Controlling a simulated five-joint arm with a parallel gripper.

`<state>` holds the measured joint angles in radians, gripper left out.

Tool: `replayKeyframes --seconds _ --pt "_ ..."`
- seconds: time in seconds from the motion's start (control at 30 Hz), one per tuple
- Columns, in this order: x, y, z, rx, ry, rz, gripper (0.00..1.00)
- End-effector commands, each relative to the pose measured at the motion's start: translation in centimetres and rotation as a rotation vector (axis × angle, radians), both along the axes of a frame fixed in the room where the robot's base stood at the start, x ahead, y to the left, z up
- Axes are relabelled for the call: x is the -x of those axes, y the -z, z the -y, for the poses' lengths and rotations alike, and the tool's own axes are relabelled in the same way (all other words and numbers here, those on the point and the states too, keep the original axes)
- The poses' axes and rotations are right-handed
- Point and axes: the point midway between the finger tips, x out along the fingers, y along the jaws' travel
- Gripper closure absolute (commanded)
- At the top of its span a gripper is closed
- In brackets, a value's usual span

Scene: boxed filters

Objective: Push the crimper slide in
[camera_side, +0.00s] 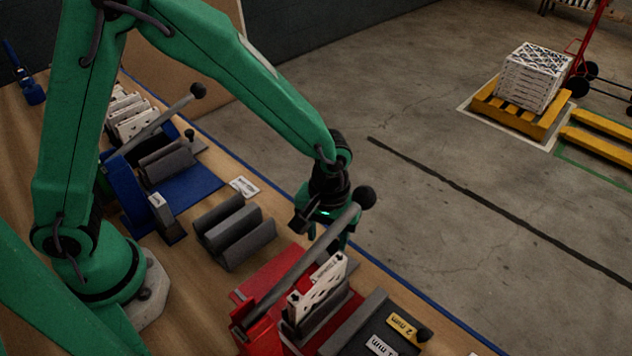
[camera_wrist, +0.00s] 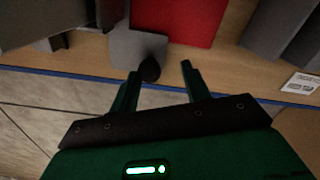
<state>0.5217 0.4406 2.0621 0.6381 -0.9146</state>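The red crimper (camera_side: 262,290) stands near the front of the bench, its long grey lever raised to a black ball (camera_side: 365,197). A white pleated filter (camera_side: 318,285) stands in it. In the wrist view its red bed (camera_wrist: 190,18) lies beyond a grey plate (camera_wrist: 128,46), apparently the slide, with a dark round knob (camera_wrist: 149,70). My gripper (camera_side: 325,232) points down by the bench edge, behind the lever. In the wrist view my gripper (camera_wrist: 160,69) is open, the knob showing between its fingertips; contact cannot be told. The side view hides the slide.
A grey grooved holder (camera_side: 235,232) stands left of the red crimper, and a blue crimper (camera_side: 128,195) farther back. A dark block with thickness labels (camera_side: 403,328) is at front right. The blue bench edge (camera_side: 385,258) drops to open floor.

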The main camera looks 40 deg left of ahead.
Motion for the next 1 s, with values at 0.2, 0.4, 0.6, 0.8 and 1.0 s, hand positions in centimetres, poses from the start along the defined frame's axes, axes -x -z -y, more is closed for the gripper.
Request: replayKeyframes --seconds 0.2,0.4,0.6,0.8,1.0 --pt "0.0 0.0 -3.1 -0.001 -0.005 0.0 0.53" --pt "0.0 0.0 -6.0 -0.001 -0.005 -0.001 0.53" --pt "0.0 -0.8 -7.9 0.001 0.0 0.004 0.53" --pt "0.0 -3.7 -7.8 0.002 0.0 0.004 0.53" --pt "0.0 -6.5 -7.8 0.001 0.0 0.004 0.53"
